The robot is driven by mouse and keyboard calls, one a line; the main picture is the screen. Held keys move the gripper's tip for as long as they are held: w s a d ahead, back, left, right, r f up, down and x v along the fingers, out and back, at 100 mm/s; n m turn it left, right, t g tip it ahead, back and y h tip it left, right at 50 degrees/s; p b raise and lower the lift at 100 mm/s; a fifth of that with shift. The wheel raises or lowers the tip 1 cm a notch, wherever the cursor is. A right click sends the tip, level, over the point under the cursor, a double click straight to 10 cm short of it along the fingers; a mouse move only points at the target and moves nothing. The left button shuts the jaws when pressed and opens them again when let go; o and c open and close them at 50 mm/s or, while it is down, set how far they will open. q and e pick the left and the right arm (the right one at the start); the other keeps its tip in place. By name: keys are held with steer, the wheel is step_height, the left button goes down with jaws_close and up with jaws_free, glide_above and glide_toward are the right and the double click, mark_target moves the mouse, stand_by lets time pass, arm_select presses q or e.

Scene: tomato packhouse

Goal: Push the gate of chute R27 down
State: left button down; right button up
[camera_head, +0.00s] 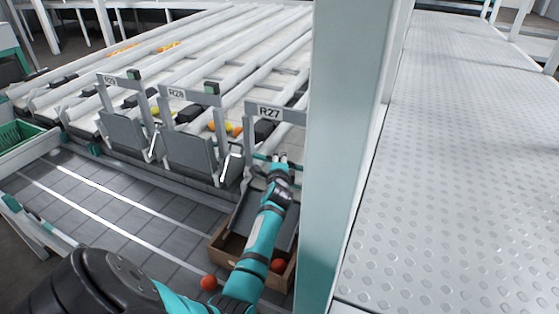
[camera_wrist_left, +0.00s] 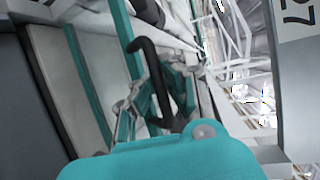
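Chute R27 shows by its sign (camera_head: 270,112) left of the pale post; part of the sign shows in the left wrist view (camera_wrist_left: 298,18). Below it a grey panel (camera_head: 247,212) slopes toward a brown box, partly hidden by my arm; I cannot tell whether it is the gate or the chute floor. My left gripper (camera_head: 280,158) is at the teal bar (camera_head: 262,157) under the sign. In the left wrist view a black hooked handle (camera_wrist_left: 150,58) lies between or just in front of the fingers (camera_wrist_left: 158,95); contact is unclear. My right gripper is out of view.
Gates R28 (camera_head: 190,151) and R29 (camera_head: 124,132) stand upright to the left. The brown box (camera_head: 222,247) holds a red tomato (camera_head: 278,266); another tomato (camera_head: 209,283) lies outside. The pale post (camera_head: 340,150) stands close right of my arm, beside a metal walkway (camera_head: 460,170).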

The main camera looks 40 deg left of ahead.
arm_select(q)
steer(key=shift+s+d+f, duration=0.1)
steer(key=shift+f, duration=0.4)
steer(key=c, duration=1.5)
jaws_free()
steer(key=shift+o, duration=0.6)
steer(key=shift+r, duration=0.15)
steer(key=v, duration=1.2)
